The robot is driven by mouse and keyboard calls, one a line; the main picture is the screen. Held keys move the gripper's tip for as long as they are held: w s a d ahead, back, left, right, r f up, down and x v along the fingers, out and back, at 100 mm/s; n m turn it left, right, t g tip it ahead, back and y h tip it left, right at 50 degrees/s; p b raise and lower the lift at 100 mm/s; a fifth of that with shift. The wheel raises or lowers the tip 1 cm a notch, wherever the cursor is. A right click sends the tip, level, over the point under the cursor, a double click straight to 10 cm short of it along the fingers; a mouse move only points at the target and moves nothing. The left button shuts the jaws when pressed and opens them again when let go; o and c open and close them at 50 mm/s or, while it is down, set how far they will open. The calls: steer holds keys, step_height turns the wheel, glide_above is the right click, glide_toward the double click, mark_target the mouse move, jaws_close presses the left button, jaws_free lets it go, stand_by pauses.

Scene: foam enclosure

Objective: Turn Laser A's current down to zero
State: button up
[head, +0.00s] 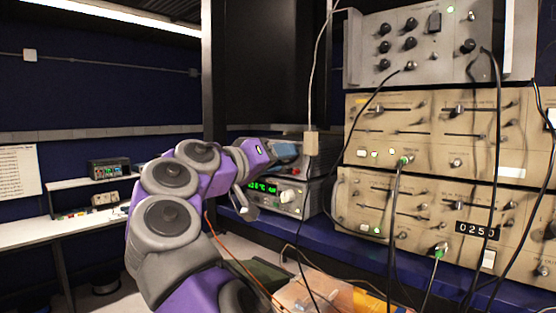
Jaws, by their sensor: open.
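A grey instrument (314,200) with a lit green display (262,187) sits on the blue shelf, just beyond my gripper. It has a pale round knob (289,196) right of the display. A second box is stacked on top of it, partly hidden by my arm. No label reading Laser A is legible, so I cannot tell which unit that is. My gripper (268,180) is open in front of the stack's left part, with its jaws spread. It covers part of the display, and I see no contact with the knob.
A rack of beige slider panels (430,130) stands close on the right, with a grey knob panel (425,45) above. Dark cables (393,215) hang in front of it. A pale cable (312,80) hangs near the stack. A white bench (75,222) stands at left.

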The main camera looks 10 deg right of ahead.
steer(key=shift+c, duration=0.5)
jaws_close()
steer(key=shift+f, duration=0.1)
steer(key=shift+s+n+p, duration=0.1)
steer(key=shift+n+p, duration=0.2)
steer(key=shift+n, duration=0.2)
steer(key=shift+n+p, duration=0.4)
steer(key=shift+p, duration=0.05)
steer(key=shift+f, duration=0.1)
